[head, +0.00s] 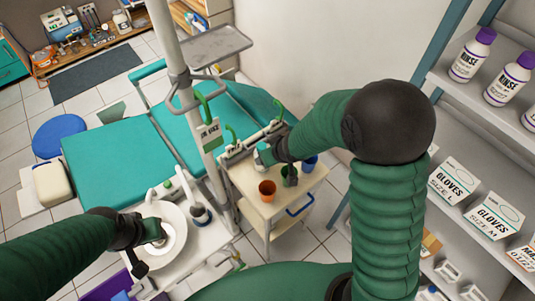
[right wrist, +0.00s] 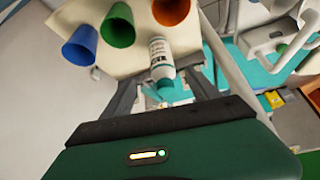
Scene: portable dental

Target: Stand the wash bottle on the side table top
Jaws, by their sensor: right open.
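The white wash bottle (right wrist: 161,55) with its teal cap stands upright on the cream side table top (right wrist: 122,62), near its edge, in the right wrist view. It lies between the two spread fingers of my right gripper (right wrist: 160,92), which is open with gaps on both sides. In the head view the bottle (head: 263,154) is partly hidden by my right gripper (head: 268,152) at the table's back left. My left gripper (head: 155,240) is over the white round basin (head: 178,218) at lower left; its jaws are too small to judge.
An orange cup (head: 267,190), a green cup (head: 291,176) and a blue cup (head: 309,164) stand on the side table near the bottle. A pole (head: 190,120) rises left of the table. Shelves with rinse bottles (head: 472,55) and glove boxes (head: 452,183) line the right.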

